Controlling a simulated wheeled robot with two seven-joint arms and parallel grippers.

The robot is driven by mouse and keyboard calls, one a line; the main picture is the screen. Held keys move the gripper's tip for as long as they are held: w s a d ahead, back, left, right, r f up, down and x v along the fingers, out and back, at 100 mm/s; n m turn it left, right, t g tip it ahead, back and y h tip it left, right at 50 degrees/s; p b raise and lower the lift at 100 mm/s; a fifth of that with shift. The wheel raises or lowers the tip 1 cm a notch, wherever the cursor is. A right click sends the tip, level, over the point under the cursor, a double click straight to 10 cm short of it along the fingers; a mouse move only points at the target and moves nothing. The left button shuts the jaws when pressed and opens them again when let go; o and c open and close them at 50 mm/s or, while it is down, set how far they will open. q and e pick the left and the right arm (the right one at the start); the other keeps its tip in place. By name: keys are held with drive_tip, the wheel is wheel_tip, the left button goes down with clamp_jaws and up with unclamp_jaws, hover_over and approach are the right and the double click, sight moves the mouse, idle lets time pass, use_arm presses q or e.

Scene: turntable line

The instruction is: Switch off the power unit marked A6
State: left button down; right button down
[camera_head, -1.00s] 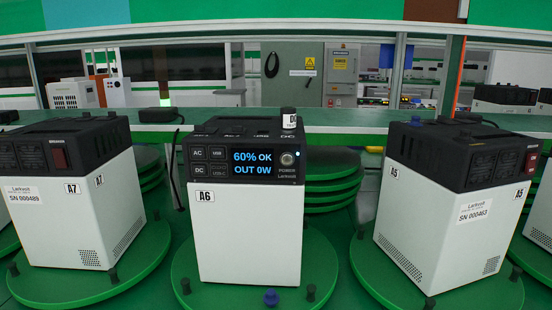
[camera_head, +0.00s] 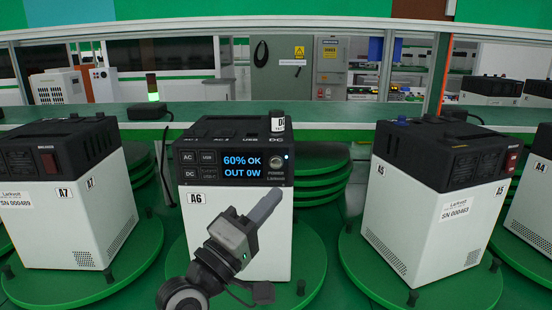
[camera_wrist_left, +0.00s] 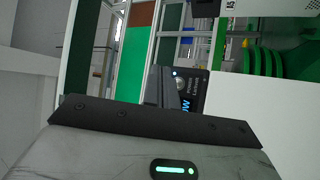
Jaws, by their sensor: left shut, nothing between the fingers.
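The power unit A6 (camera_head: 238,225) is a white box with a black top and stands upright on a green turntable (camera_head: 312,282). Its screen (camera_head: 243,166) is lit and reads 60% OK, OUT 0W. The round POWER button (camera_head: 275,162) is right of the screen, with a small lit light beside it. The button also shows in the left wrist view (camera_wrist_left: 180,84). My left gripper (camera_head: 268,203) is shut and empty in front of the unit, its tips below the button in the picture. Whether it touches the unit I cannot tell. My right gripper is not in view.
Unit A7 (camera_head: 60,225) stands on a turntable to the left, unit A5 (camera_head: 420,215) on one to the right. A small white-labelled object (camera_head: 278,124) stands on top of A6. Stacked green discs (camera_head: 318,170) and a green bench (camera_head: 340,115) are behind.

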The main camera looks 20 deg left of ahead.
sight(276, 163)
use_arm(q)
drive_tip(key=shift+r, duration=0.5)
